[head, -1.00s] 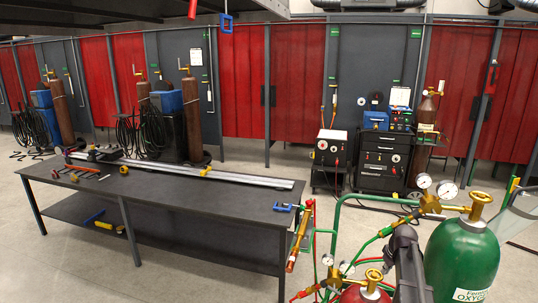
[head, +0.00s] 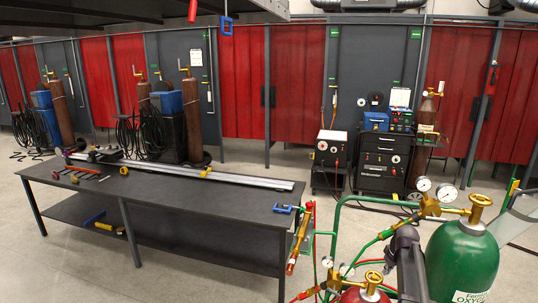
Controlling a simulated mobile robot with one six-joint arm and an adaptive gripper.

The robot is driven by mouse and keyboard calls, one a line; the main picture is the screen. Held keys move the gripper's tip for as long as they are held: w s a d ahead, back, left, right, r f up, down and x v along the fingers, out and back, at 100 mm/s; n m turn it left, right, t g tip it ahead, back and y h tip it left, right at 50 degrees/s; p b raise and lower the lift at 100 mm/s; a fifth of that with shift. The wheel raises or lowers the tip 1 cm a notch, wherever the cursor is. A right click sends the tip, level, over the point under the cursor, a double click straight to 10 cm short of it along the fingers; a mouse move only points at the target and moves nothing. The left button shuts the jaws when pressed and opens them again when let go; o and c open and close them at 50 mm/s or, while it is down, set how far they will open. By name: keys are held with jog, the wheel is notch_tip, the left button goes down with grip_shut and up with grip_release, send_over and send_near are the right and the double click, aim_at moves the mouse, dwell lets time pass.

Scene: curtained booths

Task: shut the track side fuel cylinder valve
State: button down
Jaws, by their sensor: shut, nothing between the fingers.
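A red fuel cylinder (head: 360,297) stands at the bottom edge of the head view, with only its top showing. My dark grey arm rises between the two cylinders. My gripper (head: 389,267) is at the arm's end, just right of and above the red cylinder's handwheel. It is shut and empty. Its fingertips are small and partly hidden, and I cannot tell whether they touch the handwheel.
Regulator gauges (head: 435,188) and a green cart frame (head: 337,218) surround the cylinders, with hoses below. A dark workbench (head: 190,205) holding clamps and long metal bars stands to the left. Welding carts (head: 380,165) and red curtains (head: 297,80) line the back. Grey floor is open between.

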jog(key=shift+f, duration=0.15)
notch_tip(320, 180, down, 7)
jog(key=b, duration=0.6)
jog(key=shift+b, duration=0.4)
jog(key=shift+w+a, duration=0.1)
jog(key=shift+w, duration=0.25)
dwell(0.8)
jog(key=shift+w+a+r, duration=0.2)
jog(key=shift+w+r, duration=0.05)
dwell(1.0)
jog(key=shift+s+d, duration=0.1)
jog(key=shift+s, duration=0.4)
dwell(0.4)
notch_tip(320, 180, up, 6)
jog(key=p, duration=0.6)
